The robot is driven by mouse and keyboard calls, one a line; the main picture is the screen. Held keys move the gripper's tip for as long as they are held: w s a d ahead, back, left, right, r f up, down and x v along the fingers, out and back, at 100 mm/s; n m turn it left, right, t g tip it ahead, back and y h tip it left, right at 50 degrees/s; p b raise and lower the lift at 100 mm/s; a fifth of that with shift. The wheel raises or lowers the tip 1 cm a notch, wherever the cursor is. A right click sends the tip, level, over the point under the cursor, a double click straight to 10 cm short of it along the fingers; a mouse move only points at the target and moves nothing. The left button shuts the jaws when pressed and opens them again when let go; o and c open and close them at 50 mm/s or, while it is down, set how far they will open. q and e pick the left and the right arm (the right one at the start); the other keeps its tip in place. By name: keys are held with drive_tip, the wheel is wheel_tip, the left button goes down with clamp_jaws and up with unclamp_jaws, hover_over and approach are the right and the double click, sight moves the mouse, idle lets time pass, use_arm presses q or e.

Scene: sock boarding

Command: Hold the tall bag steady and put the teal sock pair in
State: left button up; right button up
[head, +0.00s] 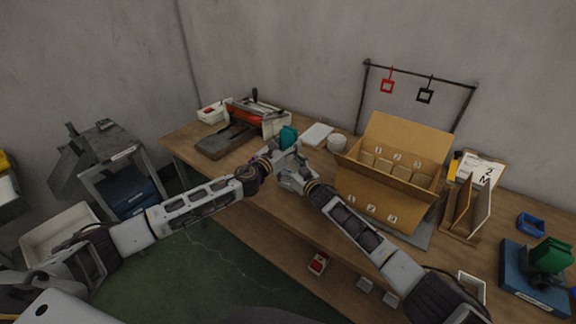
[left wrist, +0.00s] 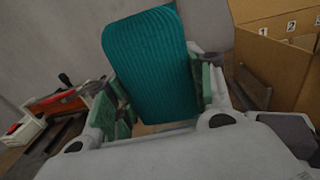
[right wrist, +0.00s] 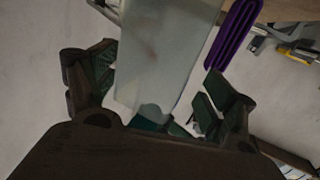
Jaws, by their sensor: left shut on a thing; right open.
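The teal sock pair (left wrist: 152,65) is ribbed and stands upright between the fingers of my left gripper (left wrist: 165,100), which is shut on it. In the head view the teal sock pair (head: 288,136) shows just above my two grippers, which are close together at the table's front edge. My right gripper (right wrist: 155,90) is open. A tall translucent bag (right wrist: 165,50) lies between its spread fingers in the right wrist view; I cannot tell whether they touch it. A bit of teal shows at the bag's lower end. The bag is not clear in the head view.
A cardboard box (head: 392,134) with numbered compartments stands right of the grippers. A wooden stand (head: 467,209) and a blue block with a green thing (head: 551,257) are farther right. A red-and-white device (head: 270,120) stands back left. A purple thing (right wrist: 234,35) is beside the bag.

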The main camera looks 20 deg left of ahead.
drive_tip(key=c, duration=1.4)
use_arm(q)
drive_tip(key=shift+s+a+m+g+h, duration=0.1)
drive_tip(key=shift+m+g+h, duration=0.85)
drive_tip(key=shift+h, duration=0.6)
drive_tip(key=shift+m+g+h, duration=0.65)
drive_tip(key=shift+m+h, duration=0.6)
drive_tip(key=shift+h, duration=0.3)
drive_tip(key=shift+f, duration=0.4)
drive_tip(key=shift+f, duration=1.75)
use_arm(e)
drive_tip(key=o, duration=1.1)
drive_tip(key=shift+c, duration=0.2)
drive_tip(key=shift+s+d, duration=0.15)
drive_tip(key=shift+d, duration=0.05)
